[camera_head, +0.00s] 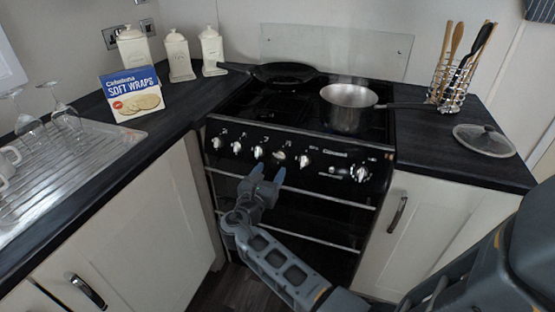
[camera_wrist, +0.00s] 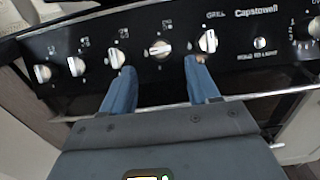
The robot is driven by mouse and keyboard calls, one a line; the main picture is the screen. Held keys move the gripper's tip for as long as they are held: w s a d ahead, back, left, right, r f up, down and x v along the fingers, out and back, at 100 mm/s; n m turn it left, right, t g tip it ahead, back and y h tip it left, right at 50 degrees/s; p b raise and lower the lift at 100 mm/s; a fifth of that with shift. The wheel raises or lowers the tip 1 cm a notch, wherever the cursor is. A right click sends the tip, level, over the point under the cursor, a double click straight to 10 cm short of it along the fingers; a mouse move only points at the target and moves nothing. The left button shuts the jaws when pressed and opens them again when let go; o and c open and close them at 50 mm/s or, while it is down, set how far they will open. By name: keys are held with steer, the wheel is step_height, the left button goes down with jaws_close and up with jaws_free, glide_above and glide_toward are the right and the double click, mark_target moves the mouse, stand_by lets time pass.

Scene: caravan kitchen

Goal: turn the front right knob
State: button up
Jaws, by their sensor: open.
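A row of silver knobs runs along the black front panel of the cooker (camera_head: 330,160). The fourth knob from the left (camera_wrist: 160,49) lies between and just ahead of my fingertips in the wrist view; its grip looks more level than its neighbours'. It also shows in the head view (camera_head: 279,157). The small symbols above the knobs are too small to read. My gripper (camera_head: 268,174) is open and empty just in front of the panel, its blue fingers (camera_wrist: 160,68) spread to either side of that knob. I cannot see contact.
The third knob (camera_wrist: 116,58) is close to my left finger, and the grill knob (camera_wrist: 208,41) close to my right finger. An oven handle rail (camera_head: 300,190) runs below the panel. A saucepan (camera_head: 347,106) and a black pan (camera_head: 284,73) stand on the hob.

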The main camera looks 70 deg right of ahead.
mark_target(279, 158)
steer(key=d, duration=0.6)
steer(key=shift+w+d, duration=0.25)
steer(key=shift+d, duration=0.15)
steer(key=c, duration=1)
